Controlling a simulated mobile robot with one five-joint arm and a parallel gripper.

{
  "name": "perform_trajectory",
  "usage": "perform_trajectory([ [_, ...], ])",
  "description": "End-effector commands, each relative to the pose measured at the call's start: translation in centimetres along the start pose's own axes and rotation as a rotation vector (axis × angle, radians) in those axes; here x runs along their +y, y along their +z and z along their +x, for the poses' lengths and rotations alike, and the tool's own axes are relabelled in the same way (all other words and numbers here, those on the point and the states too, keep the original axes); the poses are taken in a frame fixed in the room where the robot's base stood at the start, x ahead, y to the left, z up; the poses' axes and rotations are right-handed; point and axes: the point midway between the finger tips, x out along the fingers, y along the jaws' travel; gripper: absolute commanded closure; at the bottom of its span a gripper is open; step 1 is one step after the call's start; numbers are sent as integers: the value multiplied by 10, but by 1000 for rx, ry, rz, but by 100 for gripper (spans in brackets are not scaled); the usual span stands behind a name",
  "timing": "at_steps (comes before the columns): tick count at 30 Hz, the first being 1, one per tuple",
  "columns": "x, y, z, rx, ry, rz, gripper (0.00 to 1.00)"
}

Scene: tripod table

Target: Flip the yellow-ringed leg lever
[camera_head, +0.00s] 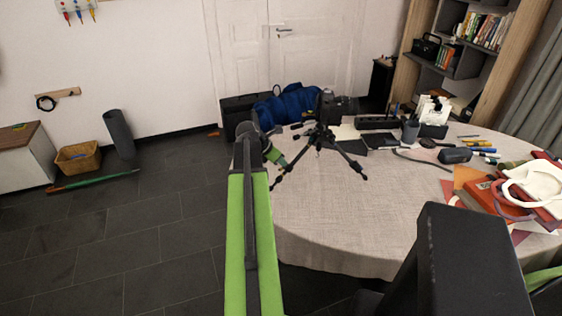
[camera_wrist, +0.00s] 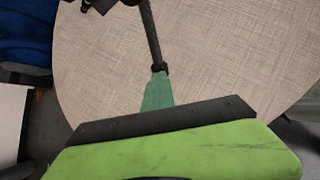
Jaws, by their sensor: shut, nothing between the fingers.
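A black tripod (camera_head: 320,137) with a camera (camera_head: 337,107) on top stands on the round table, legs spread. No yellow ring or leg lever can be made out in either view. My gripper (camera_head: 284,162), green and dark, is at the table's left edge, close beside the tripod's left leg. In the wrist view my gripper (camera_wrist: 157,80) is shut, a narrow green tip. A dark tripod leg (camera_wrist: 152,35) runs from the top down to this tip in the picture; I cannot tell whether they touch. The tripod's upper part is cut off there.
The table (camera_head: 330,220) has a clear front half. A blue bag (camera_head: 290,103) is behind the table.

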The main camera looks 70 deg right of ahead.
Motion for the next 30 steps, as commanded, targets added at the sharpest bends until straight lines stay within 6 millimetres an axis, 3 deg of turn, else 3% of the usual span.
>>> perform_trajectory([
  [20, 0, 10, 0, 0, 0, 0, 100],
  [24, 0, 10, 0, 0, 0, 0, 87],
  [30, 0, 10, 0, 0, 0, 0, 87],
])
